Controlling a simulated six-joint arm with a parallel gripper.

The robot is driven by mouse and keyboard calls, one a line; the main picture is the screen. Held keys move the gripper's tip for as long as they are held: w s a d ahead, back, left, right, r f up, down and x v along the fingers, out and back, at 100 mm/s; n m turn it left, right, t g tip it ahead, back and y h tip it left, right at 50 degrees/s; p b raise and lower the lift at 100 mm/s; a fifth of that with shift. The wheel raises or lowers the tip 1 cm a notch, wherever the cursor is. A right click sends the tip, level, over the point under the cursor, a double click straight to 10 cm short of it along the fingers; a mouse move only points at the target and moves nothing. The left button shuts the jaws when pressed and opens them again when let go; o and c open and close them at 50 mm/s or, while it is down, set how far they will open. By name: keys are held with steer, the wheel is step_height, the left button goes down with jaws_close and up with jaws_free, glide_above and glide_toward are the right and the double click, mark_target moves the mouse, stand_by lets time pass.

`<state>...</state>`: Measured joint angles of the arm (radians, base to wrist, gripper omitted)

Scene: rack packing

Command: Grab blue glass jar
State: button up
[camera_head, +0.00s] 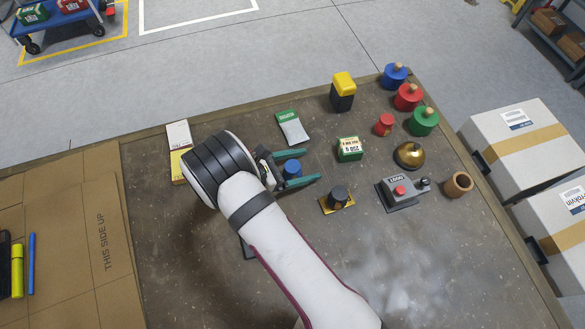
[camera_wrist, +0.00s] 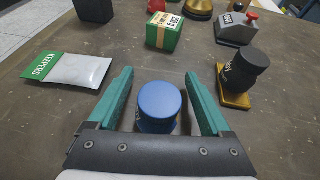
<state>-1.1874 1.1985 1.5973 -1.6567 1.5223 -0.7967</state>
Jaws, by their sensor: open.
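The blue jar (camera_head: 292,169) stands upright on the table, between the green-teal fingers of my gripper (camera_head: 297,168). In the wrist view, its round blue lid (camera_wrist: 160,101) faces up, and its lower body is partly hidden by my gripper's dark palm. My gripper (camera_wrist: 160,98) is open, with one finger on each side of the jar. Gaps show between the jar and both fingers.
Near the gripper are a green-and-white packet (camera_head: 292,128), a green box (camera_head: 349,149) and a black object on a yellow base (camera_head: 337,197). A grey device with a red button (camera_head: 399,193) and a brass bell (camera_head: 409,154) stand farther right. Cardboard (camera_head: 75,230) lies left.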

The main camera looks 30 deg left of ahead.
jaws_close()
stand_by(0.3)
